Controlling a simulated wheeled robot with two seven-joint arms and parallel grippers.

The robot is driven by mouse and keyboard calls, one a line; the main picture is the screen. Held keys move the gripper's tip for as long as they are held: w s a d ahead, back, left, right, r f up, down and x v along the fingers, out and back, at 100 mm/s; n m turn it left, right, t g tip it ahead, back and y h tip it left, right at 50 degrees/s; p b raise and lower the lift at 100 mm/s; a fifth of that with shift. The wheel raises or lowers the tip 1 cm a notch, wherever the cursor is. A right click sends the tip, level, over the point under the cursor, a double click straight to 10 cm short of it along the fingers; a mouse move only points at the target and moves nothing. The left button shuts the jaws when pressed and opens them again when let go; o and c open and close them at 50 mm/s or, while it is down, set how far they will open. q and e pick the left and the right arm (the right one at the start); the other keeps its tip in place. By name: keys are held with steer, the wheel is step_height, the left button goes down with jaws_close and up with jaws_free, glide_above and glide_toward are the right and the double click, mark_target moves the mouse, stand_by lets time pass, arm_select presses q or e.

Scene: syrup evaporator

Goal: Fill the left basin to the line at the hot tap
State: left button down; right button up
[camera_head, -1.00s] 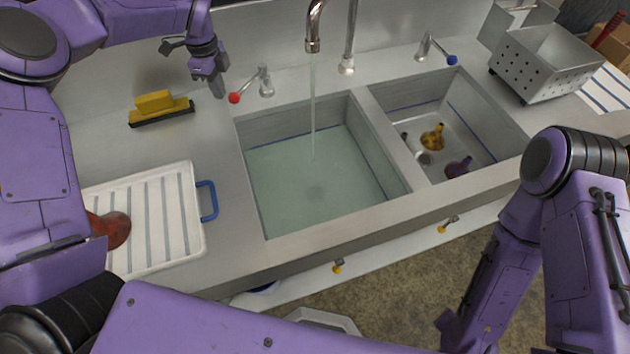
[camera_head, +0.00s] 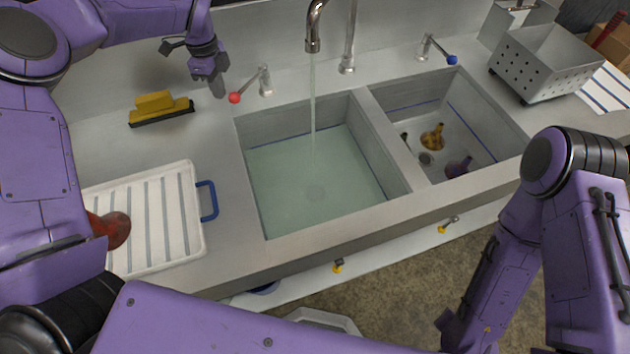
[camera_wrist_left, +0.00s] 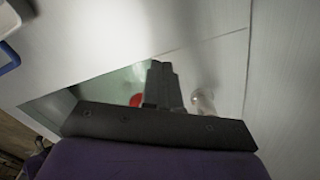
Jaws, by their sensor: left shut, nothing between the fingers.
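The left basin (camera_head: 405,180) holds pale green water (camera_head: 310,175). A stream (camera_head: 313,105) falls into it from the spout (camera_head: 313,42). The blue line (camera_head: 372,160) shows on the basin's walls, close above the water's edge. The hot tap's lever with its red knob (camera_head: 234,97) points left and forward from its post (camera_head: 265,82). My left gripper (camera_head: 217,85) is shut and empty, just behind and left of the knob. In the left wrist view, the gripper's fingers (camera_wrist_left: 162,82) show between the red knob (camera_wrist_left: 136,100) and the tap post (camera_wrist_left: 203,102); contact cannot be told. My right gripper is out of view.
The right basin (camera_head: 490,110) holds a yellow and a purple item. The blue-knobbed tap (camera_head: 452,60) stands behind it. A yellow brush (camera_head: 160,105), a white ribbed tray with blue handle (camera_head: 208,200) and a perforated metal box (camera_head: 545,65) stand on the counter.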

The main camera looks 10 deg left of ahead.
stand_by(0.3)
arm_select(q)
steer(key=shift+s+d+f+b, duration=0.15)
steer(key=shift+s+d+b, duration=0.3)
steer(key=shift+d+b, duration=0.3)
steer(key=shift+s+d, duration=0.3)
steer(key=shift+d, duration=0.2)
